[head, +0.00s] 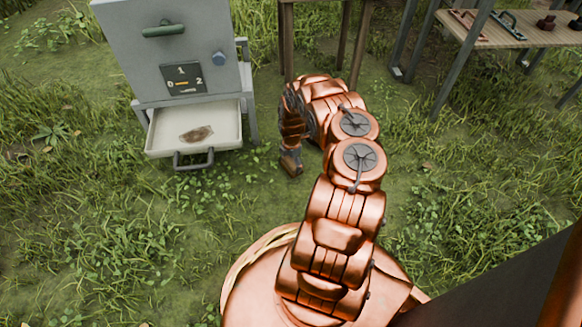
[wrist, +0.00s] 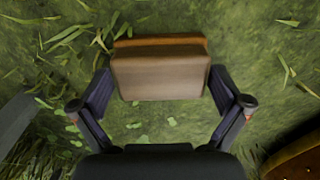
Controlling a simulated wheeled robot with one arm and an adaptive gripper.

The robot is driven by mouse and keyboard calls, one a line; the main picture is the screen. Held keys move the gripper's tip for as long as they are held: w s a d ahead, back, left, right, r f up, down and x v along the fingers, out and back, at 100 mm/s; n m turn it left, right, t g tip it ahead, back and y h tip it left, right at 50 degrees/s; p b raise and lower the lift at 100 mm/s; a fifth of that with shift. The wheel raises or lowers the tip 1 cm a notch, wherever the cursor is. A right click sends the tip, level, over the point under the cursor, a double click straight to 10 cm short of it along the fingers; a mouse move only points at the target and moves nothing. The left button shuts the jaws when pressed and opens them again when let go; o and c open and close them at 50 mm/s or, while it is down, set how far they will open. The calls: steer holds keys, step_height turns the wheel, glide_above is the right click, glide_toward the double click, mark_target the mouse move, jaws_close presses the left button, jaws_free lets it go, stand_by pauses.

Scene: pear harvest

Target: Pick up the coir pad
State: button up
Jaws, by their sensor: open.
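A tan-brown block (wrist: 160,75) with an orange-brown far edge lies below my gripper in the wrist view, with grass around it. It may be the coir pad; the picture does not settle this. My gripper (wrist: 161,88) is open, one finger on either side of the block, with narrow gaps showing. In the head view my gripper (head: 291,165) points down beside the grey cabinet, mostly hidden by my arm, and the block cannot be made out there. A flat brown patch (head: 197,132) lies in the open drawer; I cannot tell what it is.
The grey cabinet (head: 170,45) stands at upper left with its pale drawer (head: 165,140) pulled out, left of my gripper. A wooden stand (head: 346,45) is behind my arm. A bench (head: 500,35) with tools is at upper right. Grass in front is open.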

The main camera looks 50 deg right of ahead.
mark_target(291, 161)
steer(key=c, duration=0.9)
steer(key=shift+r, duration=0.1)
steer(key=shift+r+p, duration=0.5)
step_height(291, 161, up, 3)
steer(key=shift+r+p, duration=0.1)
steer(key=shift+p, duration=1.1)
steer(key=shift+s+a+r+p, duration=0.1)
steer(key=shift+s+a+p, duration=0.65)
steer(key=shift+s+p, duration=1.4)
steer(key=shift+s+a+r+p, duration=0.15)
steer(key=shift+s+a+p, duration=0.85)
steer(key=shift+s, duration=1.95)
steer(key=shift+s+a+r+p, duration=0.1)
steer(key=shift+s+a+p, duration=0.4)
steer(key=shift+s+p, duration=1.75)
steer(key=shift+s+b, duration=0.3)
steer(key=shift+b, duration=0.05)
